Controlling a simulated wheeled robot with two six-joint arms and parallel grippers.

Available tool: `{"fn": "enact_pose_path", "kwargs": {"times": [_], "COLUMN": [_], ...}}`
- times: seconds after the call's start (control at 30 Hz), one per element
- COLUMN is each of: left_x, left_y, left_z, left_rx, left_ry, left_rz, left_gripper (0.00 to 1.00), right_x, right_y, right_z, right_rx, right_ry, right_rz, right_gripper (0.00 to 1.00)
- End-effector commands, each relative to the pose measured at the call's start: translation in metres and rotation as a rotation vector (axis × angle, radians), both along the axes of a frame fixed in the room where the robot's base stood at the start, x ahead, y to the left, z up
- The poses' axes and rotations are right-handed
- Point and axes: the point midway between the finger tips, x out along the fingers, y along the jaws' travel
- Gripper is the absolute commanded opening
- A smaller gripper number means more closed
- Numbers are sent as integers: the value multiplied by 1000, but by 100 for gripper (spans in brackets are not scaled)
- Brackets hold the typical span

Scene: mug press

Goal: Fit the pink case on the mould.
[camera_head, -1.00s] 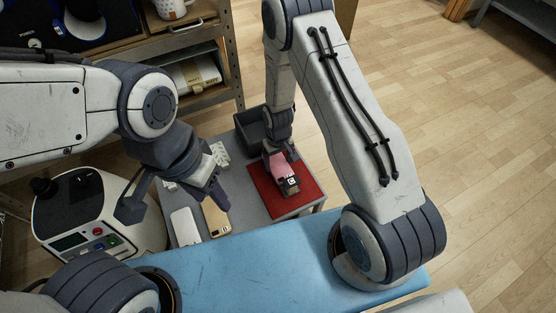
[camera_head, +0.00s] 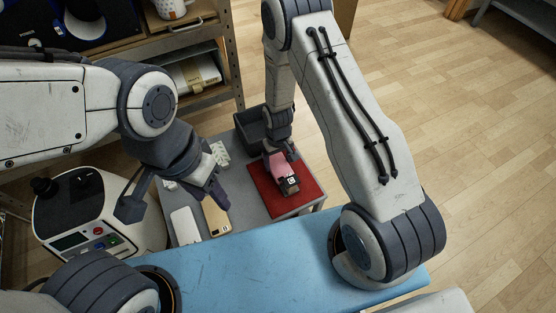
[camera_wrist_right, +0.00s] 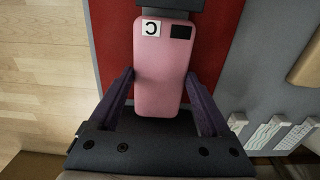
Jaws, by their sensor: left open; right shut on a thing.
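The pink case (camera_head: 280,165) is over the red mat in the head view. It also fills the middle of the right wrist view (camera_wrist_right: 158,85), with a white "C" label and a black rectangle at its far end. My right gripper (camera_wrist_right: 161,78) is shut on it, with a finger along each long side. A dark block (camera_wrist_right: 170,5) shows at the case's far end; I cannot tell whether this is the mould or how far the case is on it. My left gripper (camera_head: 213,194) is open, above the grey table near the tan case.
The red mat (camera_head: 308,193) lies on the grey table. A tan case (camera_head: 217,219) and a white case (camera_head: 185,226) lie left of it. A dark bin (camera_head: 249,128) stands behind. A machine with buttons (camera_head: 75,235) stands at left.

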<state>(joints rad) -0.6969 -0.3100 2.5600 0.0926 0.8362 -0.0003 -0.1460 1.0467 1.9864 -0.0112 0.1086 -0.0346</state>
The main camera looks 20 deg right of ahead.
Motion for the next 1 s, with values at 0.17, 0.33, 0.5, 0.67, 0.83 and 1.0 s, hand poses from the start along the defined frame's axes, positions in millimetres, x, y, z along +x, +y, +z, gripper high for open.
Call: {"fn": "enact_pose_path", "kwargs": {"times": [0.17, 0.33, 0.5, 0.67, 0.83, 1.0], "left_x": [0, 0, 0, 0, 0, 0], "left_y": [0, 0, 0, 0, 0, 0], "left_z": [-3, -5, -7, -7, -7, -1], "left_rx": [0, 0, 0, 0, 0, 0], "left_ry": [0, 0, 0, 0, 0, 0], "left_rz": [0, 0, 0, 0, 0, 0], "left_gripper": [50, 50, 50, 50, 50, 50], "right_x": [0, 0, 0, 0, 0, 0], "right_y": [0, 0, 0, 0, 0, 0], "right_z": [-4, -8, -11, -11, -10, -5], "right_rx": [0, 0, 0, 0, 0, 0], "right_ry": [0, 0, 0, 0, 0, 0], "right_rz": [0, 0, 0, 0, 0, 0], "right_gripper": [28, 28, 28, 94, 94, 94]}}
